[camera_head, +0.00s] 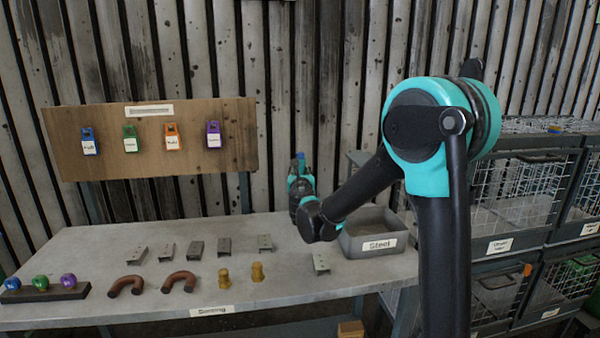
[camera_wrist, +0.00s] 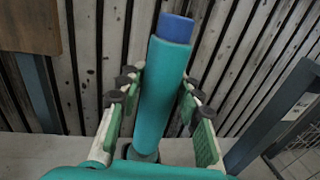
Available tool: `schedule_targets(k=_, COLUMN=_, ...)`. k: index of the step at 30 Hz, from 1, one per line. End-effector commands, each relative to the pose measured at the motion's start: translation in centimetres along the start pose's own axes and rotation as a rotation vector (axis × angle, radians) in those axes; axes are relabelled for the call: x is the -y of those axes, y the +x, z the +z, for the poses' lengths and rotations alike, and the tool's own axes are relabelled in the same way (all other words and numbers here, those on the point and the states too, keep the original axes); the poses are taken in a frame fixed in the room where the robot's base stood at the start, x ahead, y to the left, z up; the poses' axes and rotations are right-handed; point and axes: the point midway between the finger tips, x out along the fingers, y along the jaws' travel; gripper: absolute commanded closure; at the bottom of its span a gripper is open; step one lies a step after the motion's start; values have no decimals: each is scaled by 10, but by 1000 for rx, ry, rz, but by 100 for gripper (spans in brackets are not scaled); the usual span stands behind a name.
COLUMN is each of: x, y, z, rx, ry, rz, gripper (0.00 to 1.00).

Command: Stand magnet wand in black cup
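The magnet wand is a thick teal rod with a blue top end (camera_wrist: 165,85). It rises slightly tilted between the two fingers of my gripper (camera_wrist: 158,118) in the wrist view. The fingers stand either side of it, with narrow gaps visible along the rod, so they look open around it. A dark ring shows at the wand's foot, low in that view; I cannot tell whether it is the black cup. In the head view the wand's blue end (camera_head: 300,156) shows above my gripper (camera_head: 298,185), at the workbench's back edge. The black cup is not clearly visible.
A grey bin labelled Steel (camera_head: 378,243) stands right of my gripper on the workbench (camera_head: 180,240). Several metal brackets (camera_head: 196,249), brown horseshoe shapes (camera_head: 126,286) and brass pieces (camera_head: 257,271) lie left of it. A wooden board (camera_head: 70,130) stands behind; wire crates (camera_head: 525,190) are at right.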

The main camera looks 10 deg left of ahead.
Motion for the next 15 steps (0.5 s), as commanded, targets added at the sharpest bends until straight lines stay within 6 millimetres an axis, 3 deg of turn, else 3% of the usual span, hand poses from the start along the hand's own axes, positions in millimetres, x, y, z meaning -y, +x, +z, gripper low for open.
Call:
schedule_targets(k=1, x=0, y=0, z=0, rx=0, ry=0, rz=0, gripper=57)
schedule_targets(k=4, x=0, y=0, z=0, rx=0, ry=0, rz=0, gripper=45)
schedule_targets(k=15, x=0, y=-4, z=0, rx=0, ry=0, rz=0, gripper=45)
